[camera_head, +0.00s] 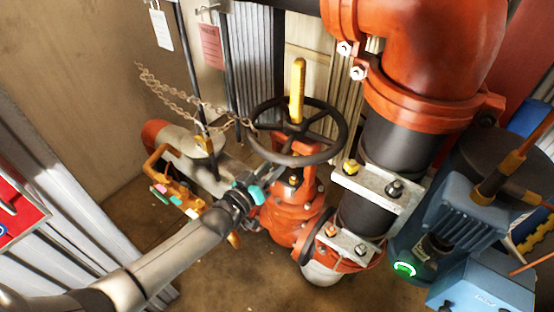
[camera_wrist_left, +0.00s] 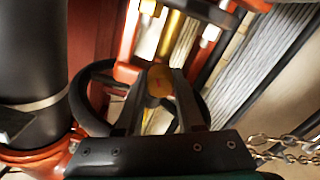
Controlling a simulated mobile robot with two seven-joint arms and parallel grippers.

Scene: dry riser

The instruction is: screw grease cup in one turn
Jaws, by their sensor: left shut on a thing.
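The grease cup (camera_wrist_left: 159,83) shows in the left wrist view as a small yellow-orange cap with a reddish mark on top. My left gripper (camera_wrist_left: 160,92) is shut on it, one dark finger on each side. In the head view my left gripper (camera_head: 272,171) reaches in from the lower left, just under the near left rim of the black handwheel (camera_head: 336,140), beside the red valve body (camera_head: 290,215). The cup is hidden or too small to make out there. The cup's thread and seat are hidden. My right gripper is not in view.
A yellow stem (camera_head: 298,85) rises through the handwheel. A thick red and black pipe (camera_head: 395,150) with clamp plates stands close on the right, beside a blue motor (camera_head: 455,190). A rusty chain (camera_head: 180,98) hangs at the left. Bare floor (camera_head: 215,265) shows below.

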